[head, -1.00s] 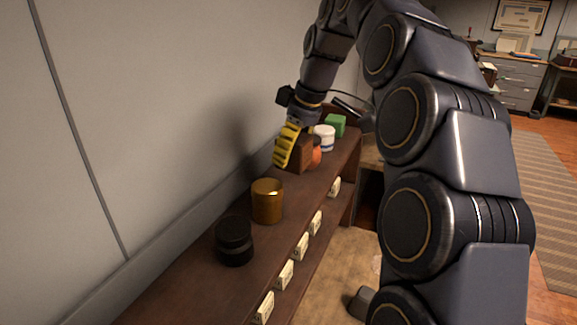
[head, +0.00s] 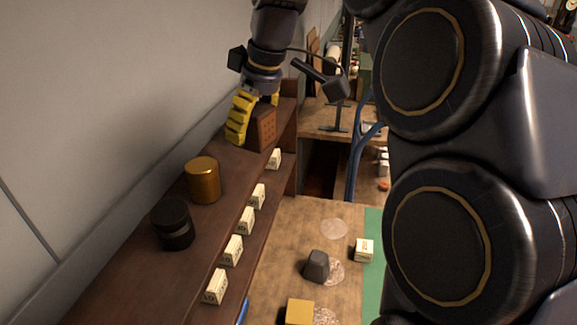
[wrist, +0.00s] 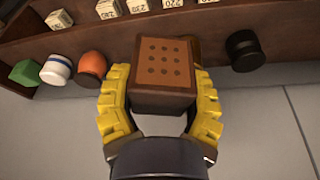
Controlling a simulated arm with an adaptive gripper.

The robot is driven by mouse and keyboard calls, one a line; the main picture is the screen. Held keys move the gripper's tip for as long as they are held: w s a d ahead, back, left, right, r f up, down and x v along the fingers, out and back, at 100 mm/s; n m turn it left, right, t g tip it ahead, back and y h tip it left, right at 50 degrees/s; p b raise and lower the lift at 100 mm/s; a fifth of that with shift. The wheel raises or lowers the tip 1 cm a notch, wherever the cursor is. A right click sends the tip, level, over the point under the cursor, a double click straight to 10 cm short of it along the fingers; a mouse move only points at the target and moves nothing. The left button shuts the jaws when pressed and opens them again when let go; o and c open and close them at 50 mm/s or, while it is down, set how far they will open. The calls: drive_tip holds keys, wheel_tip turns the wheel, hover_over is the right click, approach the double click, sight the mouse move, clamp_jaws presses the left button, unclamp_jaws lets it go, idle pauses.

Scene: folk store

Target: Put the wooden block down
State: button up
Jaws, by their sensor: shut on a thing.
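The wooden block (head: 262,128) is a reddish-brown block with a grid of dark holes on one face. My gripper (head: 252,118) has yellow ribbed fingers. In the wrist view, the fingers (wrist: 160,98) press on both sides of the block (wrist: 165,72), so the gripper is shut on it. The block is upright at the far part of the dark wooden shelf top (head: 128,285). Its lower edge is close to the shelf top; I cannot tell if it touches.
A gold cylinder (head: 203,180) and a black jar (head: 173,224) stand nearer on the shelf. The wrist view shows an orange jar (wrist: 92,66), a white jar (wrist: 57,70) and a green block (wrist: 25,73) to the left. Price tags (head: 246,220) line a lower ledge. A wall runs behind.

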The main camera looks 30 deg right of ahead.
drive_tip(key=w+d+f+m+h, duration=0.3)
drive_tip(key=d+f+m, duration=0.5)
drive_tip(key=d+f, duration=0.85)
drive_tip(key=s+d+f+m+h, duration=0.1)
drive_tip(key=s+d+f+m, duration=0.25)
drive_tip(key=d+f, duration=0.4)
drive_tip(key=s+d+f+m, duration=0.3)
drive_tip(key=s+d+f, duration=0.1)
drive_tip(key=d+f, duration=0.4)
approach(376, 223)
drive_tip(key=shift+w+f+g, duration=0.3)
drive_tip(key=shift+w+f, duration=0.15)
drive_tip(key=shift+f, duration=0.3)
drive_tip(key=shift+w+d+f, duration=0.4)
drive_tip(key=shift+d+f, duration=0.05)
drive_tip(key=shift+w+d+f, duration=0.15)
drive_tip(key=shift+d+f, duration=0.05)
drive_tip(key=shift+f, duration=1.7)
